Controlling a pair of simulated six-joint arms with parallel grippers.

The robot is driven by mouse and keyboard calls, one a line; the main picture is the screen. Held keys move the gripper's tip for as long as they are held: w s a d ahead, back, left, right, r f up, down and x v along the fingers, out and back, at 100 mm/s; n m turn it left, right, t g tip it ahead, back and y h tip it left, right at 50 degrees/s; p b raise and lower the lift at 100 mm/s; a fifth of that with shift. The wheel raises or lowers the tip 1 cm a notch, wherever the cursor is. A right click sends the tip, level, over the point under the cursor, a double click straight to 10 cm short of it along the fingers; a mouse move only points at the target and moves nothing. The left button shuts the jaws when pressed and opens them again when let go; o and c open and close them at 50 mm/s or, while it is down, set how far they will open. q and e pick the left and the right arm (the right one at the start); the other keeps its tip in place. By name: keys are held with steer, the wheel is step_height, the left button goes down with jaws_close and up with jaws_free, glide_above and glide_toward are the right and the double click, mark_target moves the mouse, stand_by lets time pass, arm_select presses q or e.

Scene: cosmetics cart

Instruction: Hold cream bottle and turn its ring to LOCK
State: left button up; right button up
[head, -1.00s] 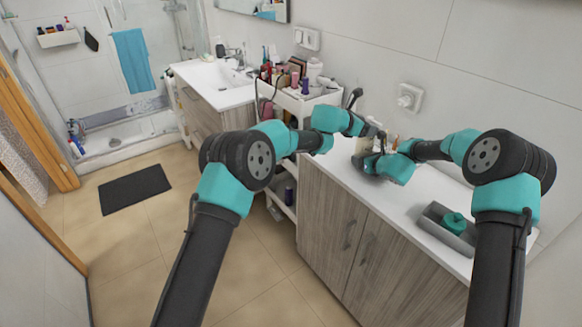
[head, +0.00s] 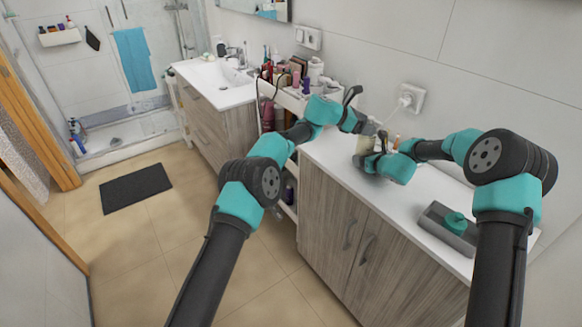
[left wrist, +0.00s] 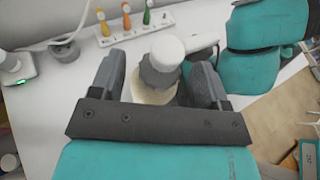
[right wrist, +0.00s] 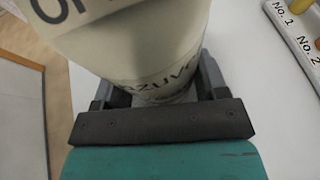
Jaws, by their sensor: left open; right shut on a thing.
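The cream bottle (right wrist: 140,45) stands upright in the right wrist view, with dark lettering on its pale body. My right gripper (right wrist: 156,78) is shut on its body, a finger on each side. In the left wrist view the bottle's white cap (left wrist: 167,52) and dark grey ring (left wrist: 157,76) show from above. My left gripper (left wrist: 160,72) is open, with one finger on each side of the ring; whether either finger touches it I cannot tell. In the head view the bottle (head: 366,144) is mostly hidden by my arms. The ring's lock marks are not readable.
A white rack (left wrist: 138,26) with several coloured items stands near the bottle; numbers show on it in the right wrist view (right wrist: 297,32). A grey tray (head: 433,222) with a teal object (head: 456,222) sits on the white counter. A crowded cart (head: 297,103) stands left of the counter.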

arm_select(q)
steer(key=shift+a, duration=0.15)
steer(key=f+v, duration=0.1)
steer(key=v, duration=1.1)
steer(key=s+a+f+n+t, duration=0.1)
steer(key=a+f+n+t, duration=0.2)
steer(key=a+f+n, duration=0.4)
steer(key=s+a+f+n+t+y, duration=0.1)
steer(key=a+f+n+t, duration=0.1)
steer(key=a+f+n, duration=0.5)
step_height(320, 180, down, 5)
steer(key=n, duration=1)
steer(key=shift+s+f+n+t+y, duration=0.2)
steer(key=shift+s+n+t+y, duration=0.1)
steer(key=shift+s+n+t, duration=0.1)
steer(key=shift+w+r, duration=0.1)
steer(key=w+d+r+n+g+h, duration=0.3)
steer(key=d+r+n+g+h, duration=0.3)
steer(key=d+r+n, duration=0.4)
steer(key=shift+d+r+n, duration=0.3)
steer(key=shift+d+r, duration=1.5)
steer(key=shift+r, duration=0.25)
